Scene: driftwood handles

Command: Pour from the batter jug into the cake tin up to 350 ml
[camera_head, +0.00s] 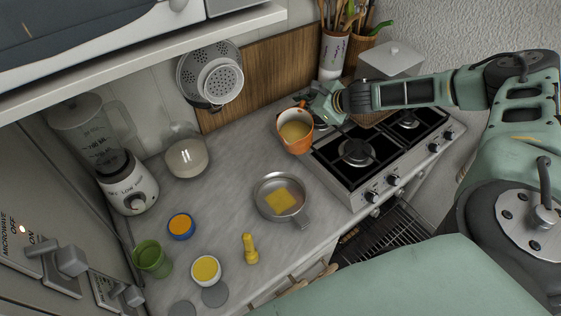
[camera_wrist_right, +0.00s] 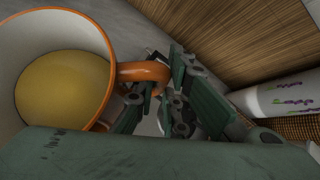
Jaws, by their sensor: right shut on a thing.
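The batter jug (camera_head: 294,138) is orange outside and pale inside, with yellow batter in it. It is beside the hob's left edge, roughly upright; I cannot tell whether it touches the worktop. My right gripper (camera_head: 312,101) is shut on its orange handle (camera_wrist_right: 143,72). The right wrist view shows the batter (camera_wrist_right: 62,88) well below the rim. A round silver pan-like vessel (camera_head: 266,184) with a short handle stands on the worktop in front of the jug. It has a yellow patch inside and best matches the cake tin, though I am not certain. My left gripper is out of view.
The hob (camera_head: 357,152) lies right of the jug, with a pale lidded pot (camera_head: 390,58) behind. A utensil holder (camera_head: 333,52) stands at the back. A glass bowl (camera_head: 186,158), blender (camera_head: 127,188), green cup (camera_head: 152,258) and yellow shaker (camera_head: 250,250) stand left and front.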

